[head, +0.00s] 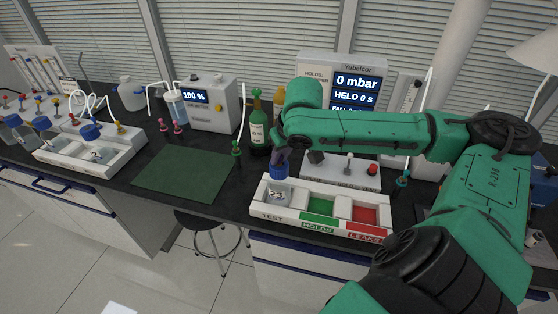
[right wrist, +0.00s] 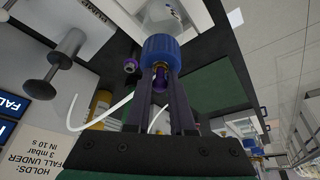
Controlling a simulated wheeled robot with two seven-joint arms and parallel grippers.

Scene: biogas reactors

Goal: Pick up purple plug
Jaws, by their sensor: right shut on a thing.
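The purple plug (right wrist: 160,82) shows between the fingers of my right gripper (right wrist: 161,76) in the right wrist view, right by the blue cap (right wrist: 162,50). My right gripper is shut on the plug. In the head view my right gripper (head: 279,157) points down over the blue-capped bottle (head: 278,190) in the TEST compartment of the white tray (head: 262,208). The plug is mostly hidden by the fingers there. I cannot tell whether it is still seated in the cap. My left gripper is not in view.
The tray also has a green HOLDS compartment (head: 321,206) and a red LEAKS compartment (head: 365,215). A pressure unit (head: 343,75) reading 0 mbar stands behind. A green bottle (head: 258,132) stands close left of my gripper. The green mat (head: 185,172) is clear.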

